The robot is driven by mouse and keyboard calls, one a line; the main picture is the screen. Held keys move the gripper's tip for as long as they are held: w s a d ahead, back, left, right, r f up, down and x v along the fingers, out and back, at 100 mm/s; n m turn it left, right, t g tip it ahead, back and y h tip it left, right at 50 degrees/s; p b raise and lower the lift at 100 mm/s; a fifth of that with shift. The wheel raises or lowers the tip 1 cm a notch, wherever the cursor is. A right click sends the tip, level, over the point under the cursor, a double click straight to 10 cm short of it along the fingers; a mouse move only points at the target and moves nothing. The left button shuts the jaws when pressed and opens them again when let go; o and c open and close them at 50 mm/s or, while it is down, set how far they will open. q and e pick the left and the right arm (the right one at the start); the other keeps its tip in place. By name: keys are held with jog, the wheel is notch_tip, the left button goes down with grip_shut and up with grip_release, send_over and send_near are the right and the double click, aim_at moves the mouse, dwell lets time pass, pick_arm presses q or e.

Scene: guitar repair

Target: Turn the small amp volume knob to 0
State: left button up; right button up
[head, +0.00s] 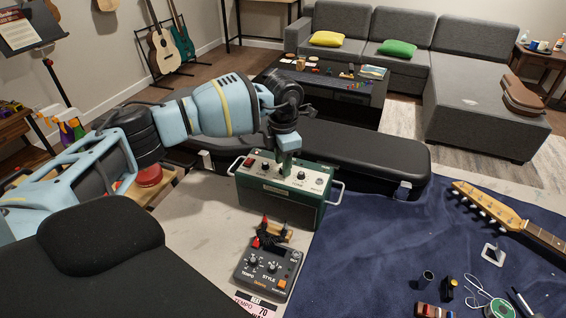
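The small green amp (270,205) stands on the light bench top in the middle of the head view, with a white control panel on its upper face and metal side handles. Several dark knobs show along the panel, including one at its right (300,176) and one at its left (265,167). Their labels are too small to read. My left gripper (285,170) points down at the middle of the panel, between these knobs. Its fingertips are small and partly lost against the amp, so I cannot tell whether they touch or hold a knob. My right gripper is out of view.
A dark pedal (268,268) with knobs and a metronome-like label sits in front of the amp. A black guitar case (365,155) lies behind it. A blue cloth (370,245) to the right bears a guitar neck (505,212) and small tools.

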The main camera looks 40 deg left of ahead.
pick_arm(q)
jog(key=shift+f, duration=0.45)
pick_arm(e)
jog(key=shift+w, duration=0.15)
pick_arm(q)
jog(key=shift+c, duration=0.3)
grip_shut()
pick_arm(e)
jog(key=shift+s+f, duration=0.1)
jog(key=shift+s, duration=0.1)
